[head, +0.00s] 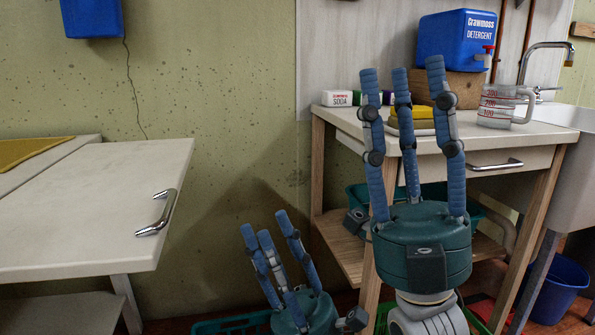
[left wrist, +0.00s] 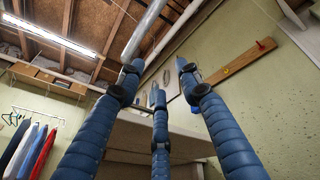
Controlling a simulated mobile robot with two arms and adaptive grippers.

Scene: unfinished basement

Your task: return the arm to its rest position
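My left gripper (head: 265,229) is low in the middle of the head view, in front of the green wall. Its three blue fingers point up, spread apart, with nothing between them. In the left wrist view the same fingers (left wrist: 157,78) stand apart and empty, with the ceiling and wall beyond. My right gripper (head: 402,73) is larger and nearer in the head view, its three fingers upright, apart and empty. It hides part of the sink-side table behind it. I cannot tell its distance from that table.
A pale counter (head: 90,215) with a metal handle (head: 157,213) stands at the left. The right table (head: 460,137) holds a measuring jug (head: 497,106), a blue detergent container (head: 455,40) on a wooden block, and a soda box (head: 337,98). A blue bucket (head: 560,290) stands below the sink (head: 568,117).

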